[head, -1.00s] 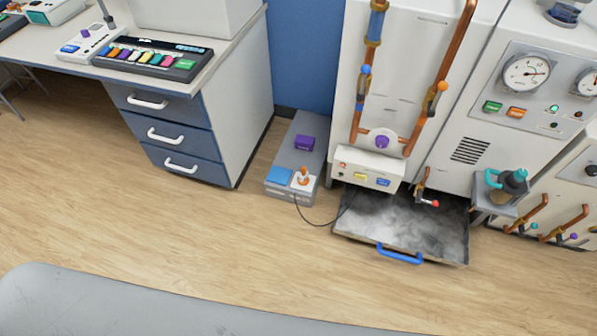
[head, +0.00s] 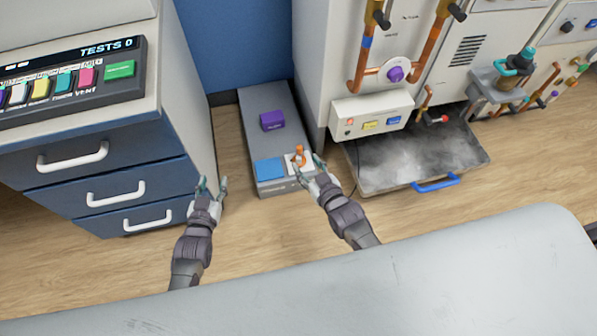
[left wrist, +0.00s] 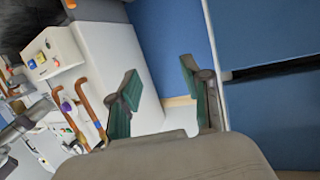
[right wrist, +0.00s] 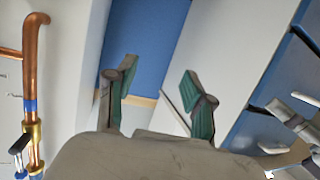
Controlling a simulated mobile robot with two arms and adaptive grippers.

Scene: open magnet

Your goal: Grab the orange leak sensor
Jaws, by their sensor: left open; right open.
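The orange leak sensor (head: 300,155) stands on a white square at the front right corner of a low grey platform (head: 262,102), in the head view. My right gripper (head: 308,167) is open and appears just in front of the sensor, its fingers partly overlapping the white square. I cannot tell whether it touches. The right wrist view shows its open fingers (right wrist: 158,80) with nothing between them; the sensor is not visible there. My left gripper (head: 211,185) is open and empty, left of the platform by the drawers. Its fingers also show in the left wrist view (left wrist: 160,85).
A purple block (head: 272,120) and a blue pad (head: 269,169) are on the platform. A blue drawer cabinet (head: 90,165) stands left. A white machine (head: 330,45) and a low tray with a blue handle (head: 436,184) are right. A grey surface (head: 330,275) spans the foreground.

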